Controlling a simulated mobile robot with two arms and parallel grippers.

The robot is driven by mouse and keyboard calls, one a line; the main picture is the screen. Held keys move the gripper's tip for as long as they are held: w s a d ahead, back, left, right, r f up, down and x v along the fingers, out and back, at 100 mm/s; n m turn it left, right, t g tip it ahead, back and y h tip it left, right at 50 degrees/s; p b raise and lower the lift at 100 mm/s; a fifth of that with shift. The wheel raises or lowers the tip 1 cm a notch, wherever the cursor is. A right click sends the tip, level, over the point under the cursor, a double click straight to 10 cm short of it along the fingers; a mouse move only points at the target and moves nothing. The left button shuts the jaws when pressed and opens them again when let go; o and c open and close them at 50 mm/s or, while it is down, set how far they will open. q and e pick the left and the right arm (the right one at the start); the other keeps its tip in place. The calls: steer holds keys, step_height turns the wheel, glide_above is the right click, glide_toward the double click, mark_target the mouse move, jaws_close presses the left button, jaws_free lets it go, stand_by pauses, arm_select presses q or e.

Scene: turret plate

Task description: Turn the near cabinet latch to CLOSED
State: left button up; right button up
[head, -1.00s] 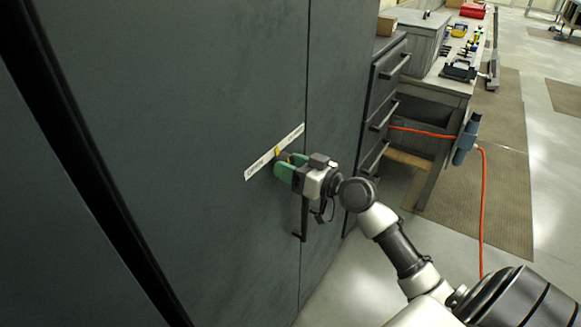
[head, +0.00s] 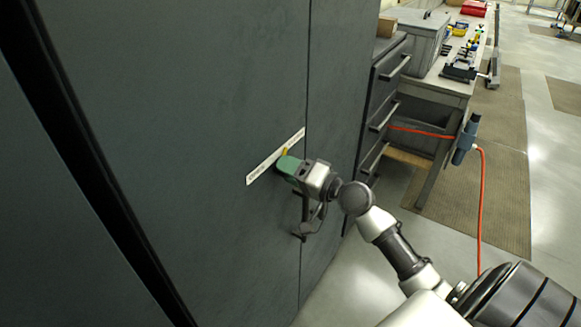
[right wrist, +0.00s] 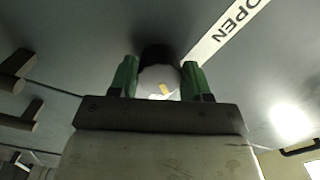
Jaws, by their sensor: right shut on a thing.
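The near cabinet latch shows in the right wrist view as a dark round base with a pale knob (right wrist: 158,80) and a small yellow mark on it. My right gripper (right wrist: 157,82) has its green fingers on both sides of the knob, shut on it. In the head view the gripper (head: 285,166) is at the dark cabinet door, beside a white label strip (head: 262,175). It hides most of the latch; a bit of yellow (head: 284,152) shows above it. The word OPEN (right wrist: 235,20) is readable on the strip in the wrist view. My left gripper is not in view.
A dark bar handle (head: 303,218) is on the cabinet just below my right gripper. A drawer unit (head: 386,90) and a workbench (head: 455,85) with tools stand to the right. An orange cable (head: 482,210) hangs beside the bench over a brown mat. Open floor lies at right.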

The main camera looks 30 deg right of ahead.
steer(key=shift+m, duration=0.9)
steer(key=o, duration=0.9)
steer(key=shift+o, duration=0.2)
steer(key=shift+s, duration=0.1)
steer(key=b+v, duration=0.4)
steer(key=v, duration=0.6)
steer(key=shift+s, duration=0.3)
